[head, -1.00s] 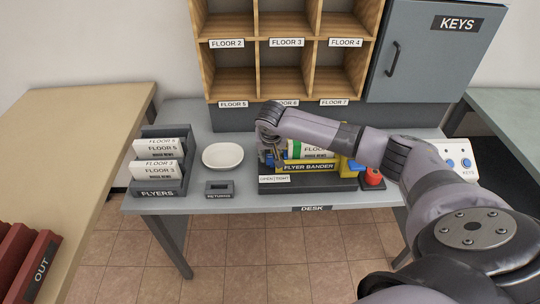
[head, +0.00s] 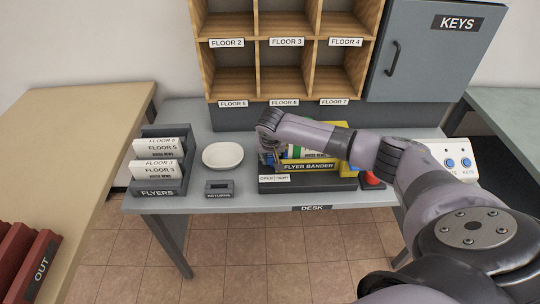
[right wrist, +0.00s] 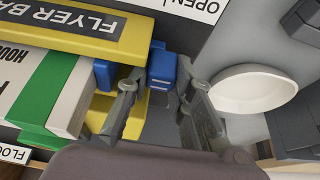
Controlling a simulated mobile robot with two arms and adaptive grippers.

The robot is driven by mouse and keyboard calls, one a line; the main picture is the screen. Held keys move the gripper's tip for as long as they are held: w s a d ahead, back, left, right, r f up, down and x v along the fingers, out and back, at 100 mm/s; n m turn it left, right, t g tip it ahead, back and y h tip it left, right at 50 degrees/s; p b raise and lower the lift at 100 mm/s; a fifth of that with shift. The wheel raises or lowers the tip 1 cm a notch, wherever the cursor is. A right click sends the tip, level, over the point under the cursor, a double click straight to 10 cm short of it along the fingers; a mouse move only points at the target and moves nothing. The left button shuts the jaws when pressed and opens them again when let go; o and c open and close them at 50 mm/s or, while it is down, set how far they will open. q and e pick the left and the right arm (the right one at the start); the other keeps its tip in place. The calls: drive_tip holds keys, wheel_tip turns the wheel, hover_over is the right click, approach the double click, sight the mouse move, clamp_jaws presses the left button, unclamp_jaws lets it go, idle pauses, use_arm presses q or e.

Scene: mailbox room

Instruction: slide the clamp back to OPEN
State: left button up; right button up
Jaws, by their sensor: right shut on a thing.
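The flyer bander (head: 310,166) is a yellow frame on a dark base on the desk; it fills the upper left of the right wrist view (right wrist: 75,30). A flyer bundle (right wrist: 62,95) with a green band lies in it. The blue clamp handle (right wrist: 162,68) is between the fingers of my right gripper (right wrist: 160,98), which is shut on it. Another blue piece (right wrist: 105,73) touches the bundle. In the head view, my gripper and arm partly hide the clamp. The OPEN/TIGHT label (head: 274,178) is on the base's front left. My left gripper is out of view.
A white bowl (head: 222,156), a small returns holder (head: 219,189) and a flyers tray (head: 160,185) stand left of the bander. Wooden pigeonholes (head: 284,50) rise behind the desk.

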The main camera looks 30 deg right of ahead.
clamp_jaws()
drive_tip(key=shift+w+a+r+p, duration=0.1)
drive_tip(key=shift+w+a+p, duration=0.2)
drive_tip(key=shift+a, duration=0.15)
drive_tip(key=shift+w+a+p, duration=0.2)
drive_tip(key=shift+a+p, duration=0.1)
drive_tip(key=shift+a, duration=0.15)
drive_tip(key=o, duration=0.6)
unclamp_jaws()
drive_tip(key=shift+w, duration=0.1)
drive_tip(key=shift+o, duration=0.2)
drive_tip(key=v, duration=1.2)
